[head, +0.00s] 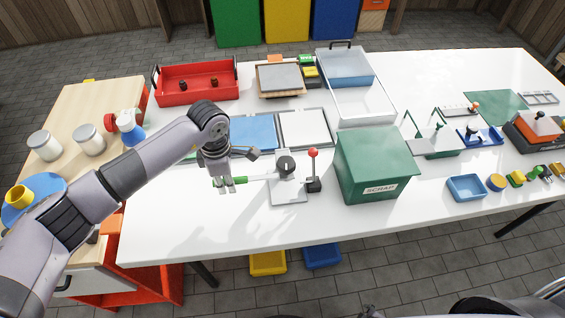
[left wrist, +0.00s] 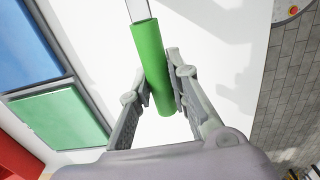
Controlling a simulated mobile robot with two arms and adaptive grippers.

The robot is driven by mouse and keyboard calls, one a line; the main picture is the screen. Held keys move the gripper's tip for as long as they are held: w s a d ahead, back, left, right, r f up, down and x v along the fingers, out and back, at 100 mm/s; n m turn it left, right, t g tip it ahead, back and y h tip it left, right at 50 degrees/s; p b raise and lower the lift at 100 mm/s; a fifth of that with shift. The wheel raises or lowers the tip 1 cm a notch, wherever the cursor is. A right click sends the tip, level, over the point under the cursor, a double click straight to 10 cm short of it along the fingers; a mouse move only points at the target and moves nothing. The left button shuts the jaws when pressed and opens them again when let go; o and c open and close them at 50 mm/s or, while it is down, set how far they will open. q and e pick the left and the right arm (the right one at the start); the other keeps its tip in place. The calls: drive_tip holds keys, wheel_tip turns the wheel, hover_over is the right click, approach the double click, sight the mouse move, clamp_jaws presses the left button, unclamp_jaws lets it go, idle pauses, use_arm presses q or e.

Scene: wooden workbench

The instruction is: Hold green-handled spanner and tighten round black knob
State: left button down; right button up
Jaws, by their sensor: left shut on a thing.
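My left gripper (head: 226,186) is shut on the green handle of the spanner (head: 236,181), just above the white table. The left wrist view shows the green handle (left wrist: 152,66) between the two fingers (left wrist: 160,92), with the pale shaft running away at the top. In the head view the shaft points right, toward the round black knob (head: 285,164). The knob stands on a grey plate (head: 289,191). The spanner's far end is close to the knob; I cannot tell whether it touches. My right gripper does not show.
A red-topped lever (head: 313,170) stands right of the knob, beside the green scrap box (head: 375,165). Behind are blue and white panels (head: 303,128) and a red tray (head: 222,92). The table front left is clear. Jars (head: 45,146) stand on a wooden side table.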

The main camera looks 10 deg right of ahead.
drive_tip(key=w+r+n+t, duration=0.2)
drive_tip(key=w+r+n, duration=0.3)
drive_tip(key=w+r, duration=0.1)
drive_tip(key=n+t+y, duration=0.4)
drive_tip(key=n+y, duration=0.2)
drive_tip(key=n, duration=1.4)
approach(293, 169)
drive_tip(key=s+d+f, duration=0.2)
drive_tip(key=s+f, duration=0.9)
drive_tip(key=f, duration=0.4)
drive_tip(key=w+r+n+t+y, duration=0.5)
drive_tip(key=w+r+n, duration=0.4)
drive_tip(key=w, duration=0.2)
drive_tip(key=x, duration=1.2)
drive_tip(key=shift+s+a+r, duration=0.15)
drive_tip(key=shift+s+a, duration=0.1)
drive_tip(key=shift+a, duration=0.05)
